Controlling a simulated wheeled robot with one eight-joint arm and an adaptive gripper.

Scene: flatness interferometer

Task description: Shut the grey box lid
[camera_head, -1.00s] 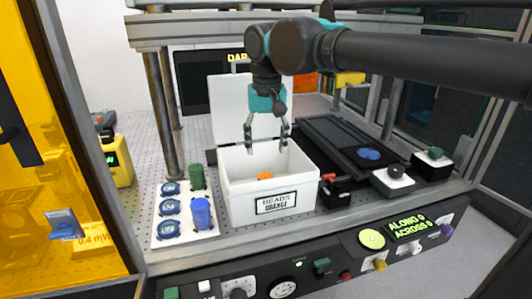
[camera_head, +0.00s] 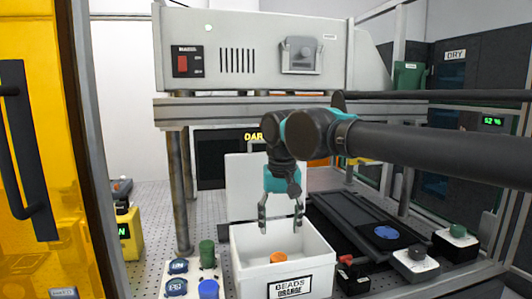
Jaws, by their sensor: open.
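The box (camera_head: 252,268) is whitish grey, with a label reading "BEADS ORANGE" on its front. Its lid (camera_head: 240,185) stands upright along the back edge, so the box is open. An orange item (camera_head: 278,257) lies inside. My gripper (camera_head: 281,226) points down over the box opening, in front of the raised lid. Its two fingers are spread with nothing between them. It hides part of the lid; I cannot tell whether it touches the lid.
A white tray (camera_head: 170,293) with blue discs, a green cylinder (camera_head: 207,253) and a blue cylinder (camera_head: 208,289) is left of the box. A black rail stage with a blue disc (camera_head: 386,232) is at right. A grey instrument housing (camera_head: 250,50) sits on the shelf above.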

